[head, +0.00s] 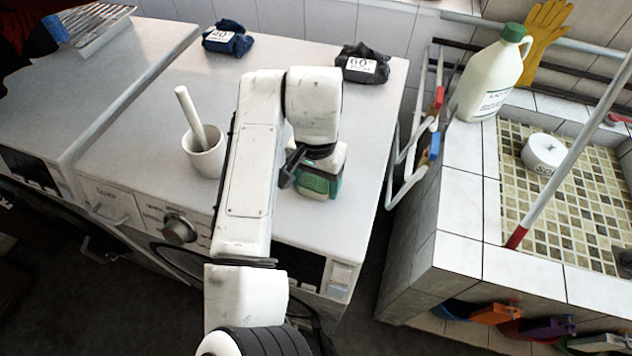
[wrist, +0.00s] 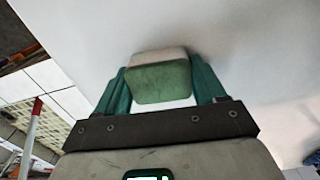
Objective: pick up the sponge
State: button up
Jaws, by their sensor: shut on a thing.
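The sponge (wrist: 160,82) is a small block with a green face and a pale cream side. In the wrist view it sits between the two teal fingers of my gripper (wrist: 159,69), which is shut on it. In the head view my gripper (head: 320,183) points down over the right part of the white washing machine top (head: 345,215). Green shows at its lower end, but my arm hides much of the sponge there. I cannot tell whether the sponge touches the machine top.
A white cup with a pestle-like stick (head: 205,155) stands left of my arm. A blue cloth (head: 228,38) and a dark cloth (head: 362,65) lie at the back. The tiled sink (head: 560,200), with a jug (head: 492,80) and a pole (head: 575,150), is right, past a gap.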

jog(key=shift+r, duration=0.1)
jog(key=shift+c, duration=0.3)
jog(key=shift+r, duration=0.5)
jog(key=s+d+r, duration=0.9)
jog(key=d+r, duration=0.1)
jog(key=r, duration=0.1)
jog(key=shift+s+d+r+b, duration=0.2)
jog(key=shift+r+b, duration=0.2)
